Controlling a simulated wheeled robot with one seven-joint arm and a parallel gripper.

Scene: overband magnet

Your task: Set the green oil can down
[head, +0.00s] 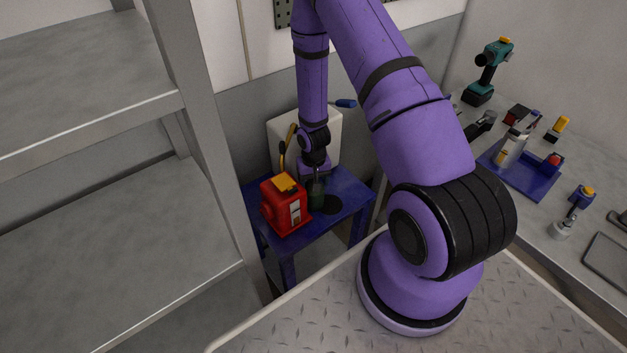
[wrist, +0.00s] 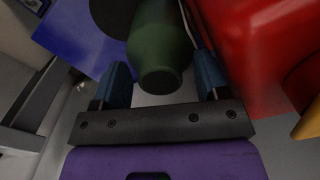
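The green oil can (head: 316,194) is at the small blue table (head: 345,190), just right of a red box-shaped thing with a yellow top (head: 284,206). A dark round mark (head: 329,205) lies on the tabletop beside the can. My gripper (head: 316,176) reaches down over the can. The red thing (wrist: 255,50) is close beside the right finger. I cannot tell whether the can's base touches the table.
A grey metal shelf (head: 120,240) stands at the left, its post near the table. A workbench at the right holds a teal drill (head: 488,70), a blue tray (head: 520,178) and several tools. A pale box (head: 325,140) is behind the table.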

